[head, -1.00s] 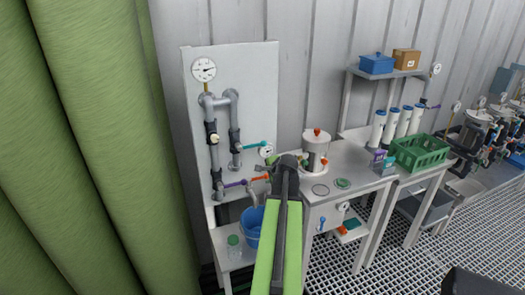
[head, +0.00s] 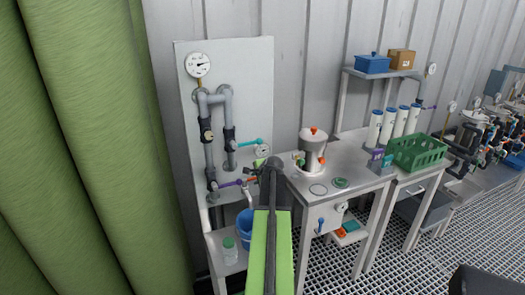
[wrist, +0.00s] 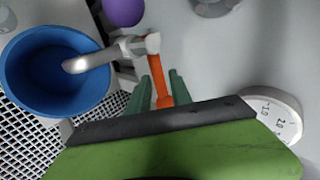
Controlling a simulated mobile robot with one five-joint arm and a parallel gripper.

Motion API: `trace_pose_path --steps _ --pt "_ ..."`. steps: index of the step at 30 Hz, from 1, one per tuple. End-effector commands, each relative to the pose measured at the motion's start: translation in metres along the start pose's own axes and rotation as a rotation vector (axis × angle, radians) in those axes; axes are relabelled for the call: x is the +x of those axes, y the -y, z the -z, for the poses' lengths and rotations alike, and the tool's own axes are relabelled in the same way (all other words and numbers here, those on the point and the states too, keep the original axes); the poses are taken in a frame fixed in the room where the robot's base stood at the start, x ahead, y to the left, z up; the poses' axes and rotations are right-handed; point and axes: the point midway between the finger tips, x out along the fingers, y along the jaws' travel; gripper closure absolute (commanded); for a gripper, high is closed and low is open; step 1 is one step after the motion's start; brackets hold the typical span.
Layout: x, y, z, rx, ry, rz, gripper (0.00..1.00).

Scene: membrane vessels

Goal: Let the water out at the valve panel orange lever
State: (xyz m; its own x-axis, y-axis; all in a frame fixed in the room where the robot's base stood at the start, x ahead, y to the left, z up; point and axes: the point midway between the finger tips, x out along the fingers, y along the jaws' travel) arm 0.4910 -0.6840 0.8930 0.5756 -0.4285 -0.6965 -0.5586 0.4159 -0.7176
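The orange lever (wrist: 159,82) is on the light grey valve fitting (wrist: 138,46), whose spout hangs over a blue bucket (wrist: 28,72) in the wrist view. My gripper (wrist: 161,76) has its two green fingers on either side of the lever, apart, with narrow gaps; whether a finger touches it is unclear. In the head view my gripper (head: 271,165) is in front of the grey valve panel (head: 255,80) at its lower right and hides most of the lever; the bucket (head: 245,222) stands below.
A purple lever (head: 231,183) is just left and a turquoise lever (head: 249,142) above. A round gauge (wrist: 274,112) sits close to my gripper's right side in the wrist view. A steel table (head: 340,170) with a white vessel (head: 312,150) stands to the right.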

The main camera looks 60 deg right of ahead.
Motion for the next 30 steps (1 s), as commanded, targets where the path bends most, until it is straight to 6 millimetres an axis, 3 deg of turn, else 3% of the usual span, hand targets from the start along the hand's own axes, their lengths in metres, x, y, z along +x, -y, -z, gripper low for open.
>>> trace_pose_path --steps 6,17,24,30 --pt "0.000 0.000 0.000 -0.001 0.001 -0.001 1.00" --pt "-0.001 -0.002 -0.002 0.008 -0.008 -0.004 1.00" --pt "-0.011 -0.012 -0.007 0.176 -0.186 -0.005 1.00" --pt "-0.013 -0.014 -0.006 0.231 -0.240 -0.005 1.00"
